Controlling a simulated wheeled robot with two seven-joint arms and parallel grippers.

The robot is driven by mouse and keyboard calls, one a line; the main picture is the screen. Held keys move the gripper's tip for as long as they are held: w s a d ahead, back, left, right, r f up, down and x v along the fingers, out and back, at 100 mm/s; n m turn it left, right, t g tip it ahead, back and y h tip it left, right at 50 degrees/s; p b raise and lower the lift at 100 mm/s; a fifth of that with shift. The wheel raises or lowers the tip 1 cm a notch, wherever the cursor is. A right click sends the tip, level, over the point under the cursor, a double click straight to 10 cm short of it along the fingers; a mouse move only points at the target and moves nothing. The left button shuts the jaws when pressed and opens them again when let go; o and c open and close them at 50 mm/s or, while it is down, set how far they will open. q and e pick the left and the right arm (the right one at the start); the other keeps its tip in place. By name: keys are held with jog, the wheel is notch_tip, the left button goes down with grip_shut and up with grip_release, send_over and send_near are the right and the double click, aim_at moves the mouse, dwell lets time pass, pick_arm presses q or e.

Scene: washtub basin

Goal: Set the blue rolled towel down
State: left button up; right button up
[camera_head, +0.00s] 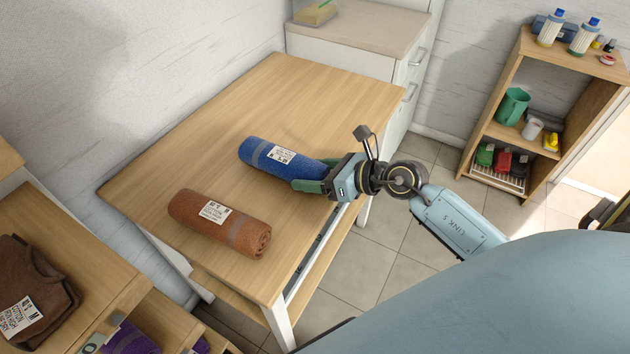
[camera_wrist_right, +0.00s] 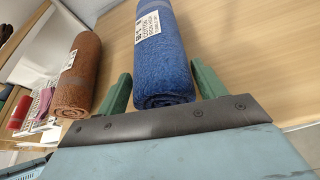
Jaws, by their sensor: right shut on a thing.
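The blue rolled towel (camera_head: 282,159), with a white label and a grey-blue band, is at the middle of the wooden table (camera_head: 300,95), on or very close to its top. My right gripper (camera_head: 314,175) is shut on the near right end of the towel. In the right wrist view the blue towel (camera_wrist_right: 164,62) lies between the two green fingers (camera_wrist_right: 162,82), pointing away from the palm. Any small gap under the towel cannot be made out. My left gripper is not in view.
A brown rolled towel (camera_head: 220,222) lies on the table left of and nearer than the blue one. The table's far part is clear. A white cabinet (camera_head: 345,40) stands behind, a wooden shelf (camera_head: 535,75) at right, and a folded brown towel (camera_head: 32,285) at lower left.

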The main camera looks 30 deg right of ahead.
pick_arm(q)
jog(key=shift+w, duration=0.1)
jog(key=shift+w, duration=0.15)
pick_arm(e)
jog(key=shift+f, duration=0.1)
jog(key=o, duration=1.1)
jog(key=shift+c, duration=0.2)
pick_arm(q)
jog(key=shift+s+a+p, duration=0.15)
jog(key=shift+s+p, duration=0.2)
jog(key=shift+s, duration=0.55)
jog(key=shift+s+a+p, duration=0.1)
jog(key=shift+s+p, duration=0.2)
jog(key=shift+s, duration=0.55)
pick_arm(e)
jog(key=v, duration=1.2)
